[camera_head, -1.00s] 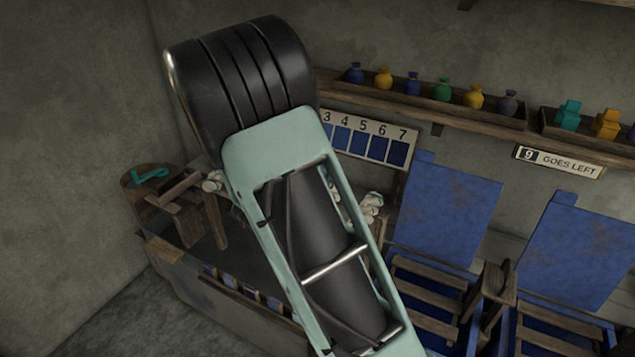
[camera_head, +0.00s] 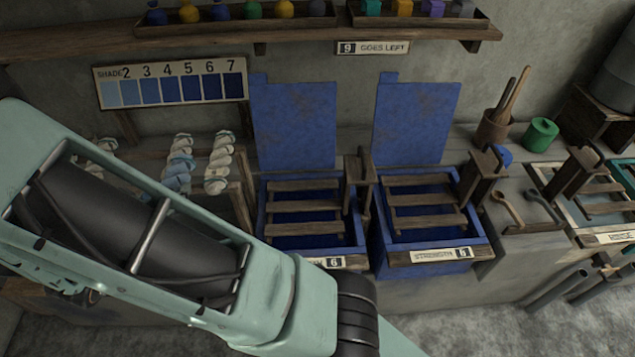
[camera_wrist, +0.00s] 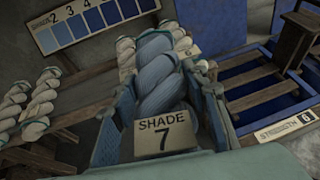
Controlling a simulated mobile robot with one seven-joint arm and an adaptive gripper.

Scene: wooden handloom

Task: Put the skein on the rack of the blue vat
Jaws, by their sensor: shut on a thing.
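In the wrist view my gripper (camera_wrist: 168,100) is shut on a twisted light-blue skein (camera_wrist: 160,75) with a tag reading "SHADE 7". Its two fingers flank the skein. Two blue vats stand side by side with raised blue lids: a left vat (camera_head: 262,225) and a right vat (camera_head: 480,235). Each has an empty slatted wooden rack, the left rack (camera_head: 305,205) and the right rack (camera_head: 425,200). Both front plates show a 6. One vat (camera_wrist: 245,125) shows right of my gripper in the wrist view.
Pale skeins (camera_head: 218,165) hang on a wooden stand left of the vats, under a shade chart (camera_head: 170,83). Wooden posts (camera_head: 360,175) stand beside the vats. A shelf (camera_head: 240,40) runs above. A teal-edged vat (camera_head: 600,205) is at far right.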

